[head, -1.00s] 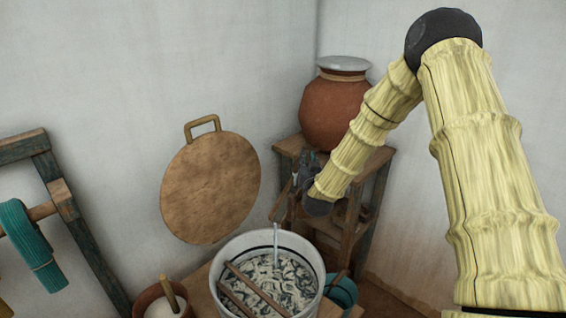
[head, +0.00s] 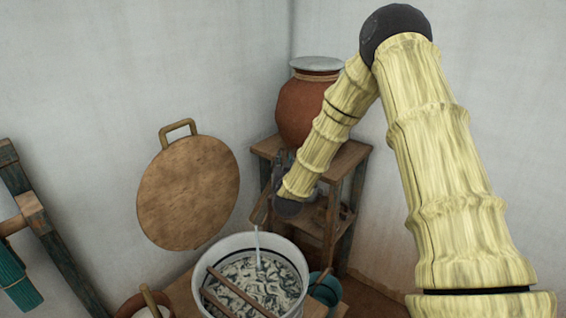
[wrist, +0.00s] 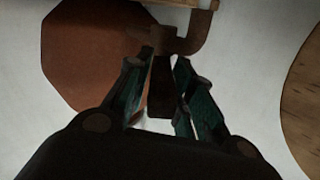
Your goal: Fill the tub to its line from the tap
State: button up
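The tub (head: 284,249) is a pale round vessel with a dark line around its inner wall. Its contents look mottled cream and dark, with the surface below that line. A thin pale stream of water (head: 257,246) falls into it from the brown tap spout (head: 261,209). In the wrist view, the bent tap spout (wrist: 201,30) shows at the top. My gripper (wrist: 165,66) has its green-dark fingers on both sides of the brown tap lever (wrist: 163,92) and looks shut on it. In the head view, my wrist partly hides the tap and fingers.
Brown sticks (head: 233,290) lie across the tub. A clay pot (head: 306,106) with a pale lid stands on a wooden stand (head: 351,158). A teal vessel (head: 327,290) is right of the tub. A round wooden disc (head: 188,192) is at the wall. A handled pot (head: 132,305) is at lower left.

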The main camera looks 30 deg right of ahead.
jog(key=shift+w+d+r, duration=0.1)
jog(key=shift+d, duration=0.05)
jog(key=shift+a, duration=0.25)
jog(key=shift+s+a, duration=0.15)
jog(key=shift+s, duration=0.45)
jog(key=v, duration=1.1)
dwell(2.6)
